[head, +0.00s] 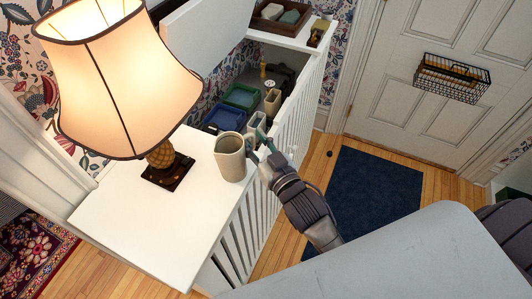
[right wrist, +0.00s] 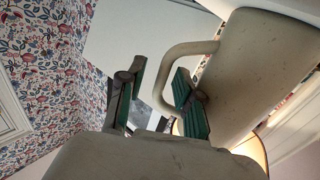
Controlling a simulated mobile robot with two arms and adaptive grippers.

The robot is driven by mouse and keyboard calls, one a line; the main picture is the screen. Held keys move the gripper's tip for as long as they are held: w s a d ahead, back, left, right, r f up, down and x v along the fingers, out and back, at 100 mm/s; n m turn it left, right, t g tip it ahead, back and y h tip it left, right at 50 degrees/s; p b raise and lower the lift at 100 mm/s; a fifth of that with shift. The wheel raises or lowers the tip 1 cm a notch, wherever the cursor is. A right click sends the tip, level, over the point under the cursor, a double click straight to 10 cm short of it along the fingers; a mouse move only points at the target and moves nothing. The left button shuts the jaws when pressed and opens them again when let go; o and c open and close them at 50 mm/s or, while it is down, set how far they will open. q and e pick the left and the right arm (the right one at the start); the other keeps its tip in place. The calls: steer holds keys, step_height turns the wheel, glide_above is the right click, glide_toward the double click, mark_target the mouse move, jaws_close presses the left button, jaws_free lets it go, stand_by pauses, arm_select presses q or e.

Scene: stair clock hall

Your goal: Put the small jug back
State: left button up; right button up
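The small jug (head: 230,158), cream and plain, stands upright on the white cabinet top (head: 150,225), near its right edge. Its handle side faces my right gripper (head: 262,143). In the right wrist view the jug (right wrist: 262,75) fills the right side, with its looped handle (right wrist: 183,50) reaching left. My right gripper (right wrist: 158,92) is open, its two green-padded fingers apart. The handle's outer bar appears between the fingers, with the right finger overlapping the loop; I cannot tell whether they touch. My left gripper is not in view.
A lit lamp (head: 160,165) stands left of the jug. Behind, a lower recess holds a green tray (head: 241,97), a blue tray (head: 222,118) and small containers. White balusters (head: 290,125) run along the right side. A dark blue mat (head: 375,190) lies on the floor.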

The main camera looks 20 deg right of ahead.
steer(key=s+d+b, duration=0.2)
steer(key=s, duration=0.9)
steer(key=shift+s+b, duration=0.2)
steer(key=shift+b, duration=0.15)
steer(key=s+f+g+h, duration=0.15)
steer(key=f+g, duration=0.25)
steer(key=f, duration=1.3)
steer(key=s+f+g, duration=0.3)
steer(key=f+g, duration=0.1)
steer(key=f, duration=1.2)
steer(key=s+d+f+g+h, duration=0.1)
steer(key=s+d+f+g, duration=0.2)
steer(key=s+f, duration=0.9)
steer(key=s+d+f+g, duration=0.4)
steer(key=s+f+g, duration=0.1)
steer(key=s+f, duration=0.6)
steer(key=shift+s+d+f+n+g+h, duration=0.2)
steer(key=shift+s+f+n+g+h, duration=0.15)
steer(key=shift+s, duration=0.65)
